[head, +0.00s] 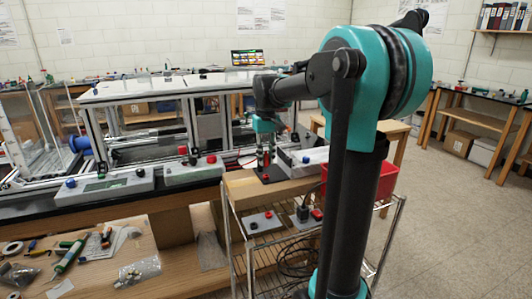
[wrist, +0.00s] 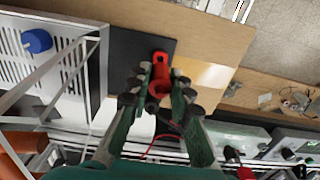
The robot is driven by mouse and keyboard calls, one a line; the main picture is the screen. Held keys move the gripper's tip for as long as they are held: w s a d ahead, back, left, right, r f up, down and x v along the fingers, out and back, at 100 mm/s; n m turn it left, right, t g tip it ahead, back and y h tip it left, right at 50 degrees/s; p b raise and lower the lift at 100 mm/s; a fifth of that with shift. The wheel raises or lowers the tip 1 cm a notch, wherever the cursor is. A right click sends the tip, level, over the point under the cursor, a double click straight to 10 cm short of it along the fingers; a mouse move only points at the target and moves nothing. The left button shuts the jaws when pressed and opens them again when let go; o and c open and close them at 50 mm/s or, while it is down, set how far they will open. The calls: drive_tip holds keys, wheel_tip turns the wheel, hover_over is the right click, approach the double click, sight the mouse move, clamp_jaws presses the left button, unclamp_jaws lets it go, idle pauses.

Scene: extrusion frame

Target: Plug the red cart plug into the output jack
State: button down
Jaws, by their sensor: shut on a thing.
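My gripper (head: 265,150) points down over a black pad (head: 271,174) on the wooden cart top. In the wrist view my gripper (wrist: 162,80) has its two green fingers shut on a red plug (wrist: 159,88), with the pad (wrist: 128,48) below. I cannot tell whether the plug touches the pad. A thin red wire (wrist: 152,146) shows behind the fingers. Two grey boxes with coloured knobs or jacks, the nearer (head: 104,187) and the farther (head: 194,171), stand on the bench left of my gripper. I cannot tell which jack is the output jack.
A grey vented box with a blue knob (wrist: 37,41) stands beside the pad. Grey plates (head: 261,222) lie on the lower shelf. The floor at right is clear.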

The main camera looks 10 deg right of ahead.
sight(266, 165)
drive_tip(key=shift+f, duration=1.6)
drive_tip(key=shift+f, duration=0.45)
idle(0.9)
drive_tip(key=c, duration=1.3)
unclamp_jaws()
wheel_tip(266, 165, up, 12)
